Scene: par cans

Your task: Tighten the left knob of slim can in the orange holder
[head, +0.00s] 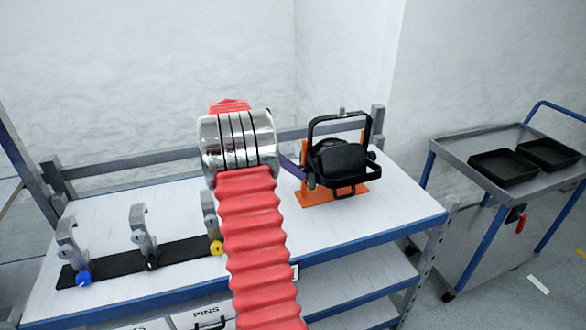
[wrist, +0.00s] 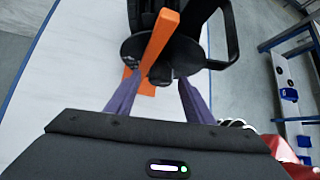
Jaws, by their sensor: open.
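The slim can (head: 340,162) is black, with a black yoke, and sits in the orange holder (head: 333,196) at the right of the bench. In the wrist view, the can (wrist: 185,25) is at the top and an orange bar of the holder (wrist: 160,38) crosses in front of it. A dark knob-like part (wrist: 161,76) shows between my purple fingertips; I cannot tell if they touch it. My gripper (wrist: 160,82) is open, one finger on each side. In the head view my gripper (head: 303,177) is at the can's left side, mostly hidden by my red arm.
Several grey hook clamps (head: 141,232) with coloured knobs stand on a black strip (head: 110,266) at the bench's left. A grey rail (head: 130,175) runs along the back. A cart (head: 470,150) with black trays (head: 503,167) stands right. The white bench top (head: 380,210) is clear in front of the holder.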

